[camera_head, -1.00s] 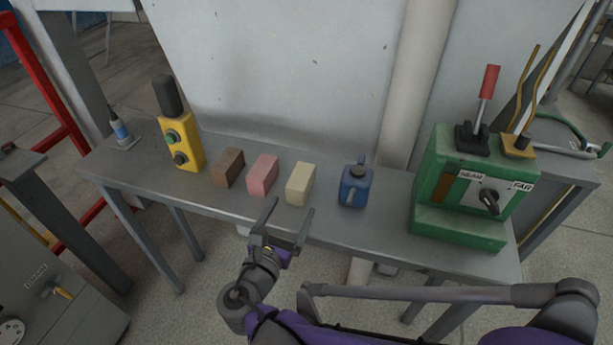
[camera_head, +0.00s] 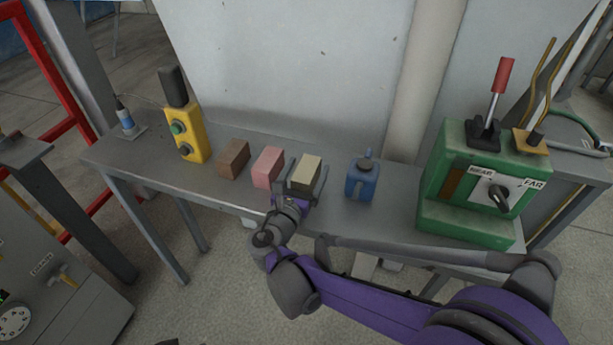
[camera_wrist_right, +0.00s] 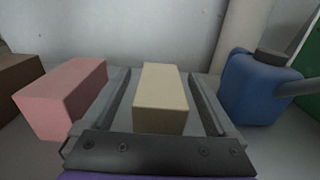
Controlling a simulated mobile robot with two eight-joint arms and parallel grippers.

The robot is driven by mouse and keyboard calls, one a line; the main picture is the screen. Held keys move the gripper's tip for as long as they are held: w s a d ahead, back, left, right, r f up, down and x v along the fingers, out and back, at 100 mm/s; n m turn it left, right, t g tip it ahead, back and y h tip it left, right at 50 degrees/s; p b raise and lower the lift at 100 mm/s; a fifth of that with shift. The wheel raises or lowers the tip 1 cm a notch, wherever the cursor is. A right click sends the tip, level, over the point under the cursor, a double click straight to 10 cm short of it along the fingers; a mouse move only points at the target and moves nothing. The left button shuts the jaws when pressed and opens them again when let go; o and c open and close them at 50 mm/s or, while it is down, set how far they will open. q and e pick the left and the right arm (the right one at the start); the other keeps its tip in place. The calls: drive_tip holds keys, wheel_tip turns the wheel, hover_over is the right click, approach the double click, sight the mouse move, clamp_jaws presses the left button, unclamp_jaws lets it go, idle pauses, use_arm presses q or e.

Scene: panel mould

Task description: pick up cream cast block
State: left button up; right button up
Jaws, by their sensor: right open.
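The cream cast block (camera_head: 306,172) stands on the grey bench, between the pink block and the blue can. My right gripper (camera_head: 306,179) is open, with one finger on each side of the cream block. In the right wrist view the cream block (camera_wrist_right: 161,97) sits between the two fingers, with a visible gap on either side. My left gripper is not in view.
A pink block (camera_head: 267,167) stands close to the left finger, with a brown block (camera_head: 233,159) further left. A blue can (camera_head: 360,180) stands to the right. A yellow button box (camera_head: 191,136) and a green lever box (camera_head: 470,185) flank them. A wall rises behind the bench.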

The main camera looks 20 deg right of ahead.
clamp_jaws()
idle(0.5)
drive_tip(key=shift+r, duration=0.1)
